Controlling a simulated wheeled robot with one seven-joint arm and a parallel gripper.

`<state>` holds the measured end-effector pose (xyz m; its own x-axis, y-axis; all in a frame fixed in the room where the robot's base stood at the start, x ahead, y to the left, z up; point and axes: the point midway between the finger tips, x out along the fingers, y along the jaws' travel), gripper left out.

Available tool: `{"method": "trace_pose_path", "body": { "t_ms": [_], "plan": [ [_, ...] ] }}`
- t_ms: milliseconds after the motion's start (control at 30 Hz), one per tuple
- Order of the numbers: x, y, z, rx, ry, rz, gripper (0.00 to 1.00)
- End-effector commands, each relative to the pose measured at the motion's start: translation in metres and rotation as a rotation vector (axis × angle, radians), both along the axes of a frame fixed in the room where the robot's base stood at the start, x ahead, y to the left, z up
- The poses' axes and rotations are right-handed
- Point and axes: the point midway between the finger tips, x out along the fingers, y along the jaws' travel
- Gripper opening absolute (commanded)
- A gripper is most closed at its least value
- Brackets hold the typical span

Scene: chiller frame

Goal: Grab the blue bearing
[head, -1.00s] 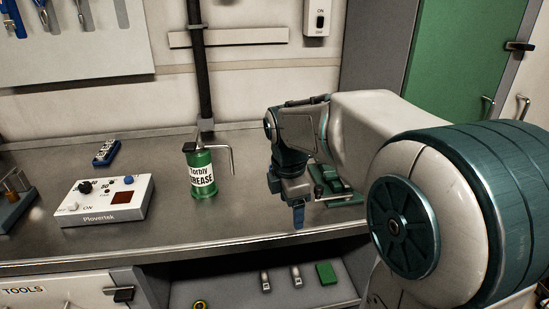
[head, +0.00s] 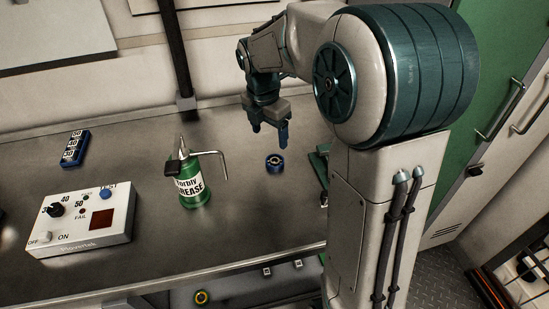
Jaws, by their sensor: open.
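The blue bearing (head: 275,162) is a small dark blue ring with a dark centre. It lies on the grey workbench (head: 240,225), to the right of the green grease can. My gripper (head: 269,143) points downward above and behind the bearing in the head view, with its blue fingers apart and empty. The gripper appears apart from the bearing; the exact height between them is hard to tell.
The green grease can (head: 191,182) with its spout stands left of the bearing. A white test box (head: 85,220) and a blue numbered block (head: 75,147) lie farther left. A green object (head: 320,165) sits right of the bearing, partly hidden by my arm.

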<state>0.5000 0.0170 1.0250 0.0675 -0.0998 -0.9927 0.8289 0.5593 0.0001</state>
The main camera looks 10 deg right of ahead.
Motion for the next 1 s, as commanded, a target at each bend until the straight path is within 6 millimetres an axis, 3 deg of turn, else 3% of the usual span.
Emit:
{"method": "trace_pose_path", "body": {
  "t_ms": [100,367,633,1000],
  "plan": [
    [0.001,-0.002,-0.023,-0.001,0.005,0.001,0.72],
    [0.002,-0.006,-0.044,-0.001,0.001,-0.002,0.72],
    [-0.001,-0.014,-0.082,0.000,0.003,-0.004,0.72],
    [0.000,-0.015,-0.091,0.000,-0.001,-0.005,0.69]
  ]
}}
